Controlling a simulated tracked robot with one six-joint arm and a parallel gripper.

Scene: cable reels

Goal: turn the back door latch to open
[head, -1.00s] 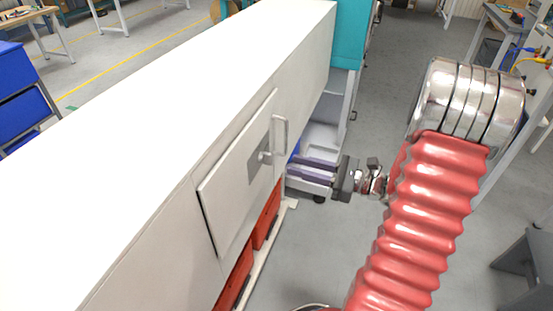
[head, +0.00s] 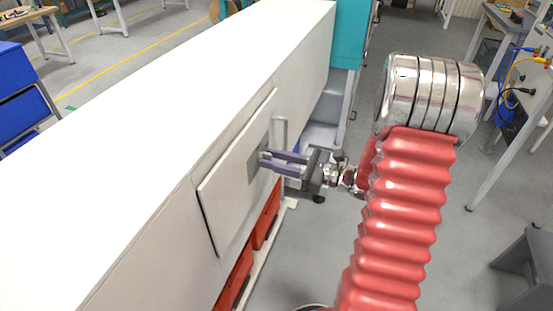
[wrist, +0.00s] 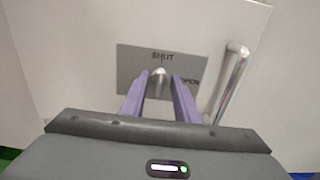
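The back door (head: 225,200) is a pale panel on the side of a long white cabinet; its edge stands out from the cabinet face. In the wrist view, a grey plate (wrist: 135,62) on it reads SHUT at the top and OPEN, partly covered, at the right. The metal latch (wrist: 159,77) sits on the plate and points up toward SHUT. A bar handle (wrist: 230,80) is to its right. My gripper (wrist: 160,86) is open, its two purple fingers on either side of the latch with gaps showing. In the head view, my gripper (head: 264,160) hides the latch.
The white cabinet top (head: 150,120) runs along the left. Red bins (head: 266,215) sit below the door. A teal unit (head: 349,35) stands at the far end. Open grey floor (head: 300,255) lies to the cabinet's right.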

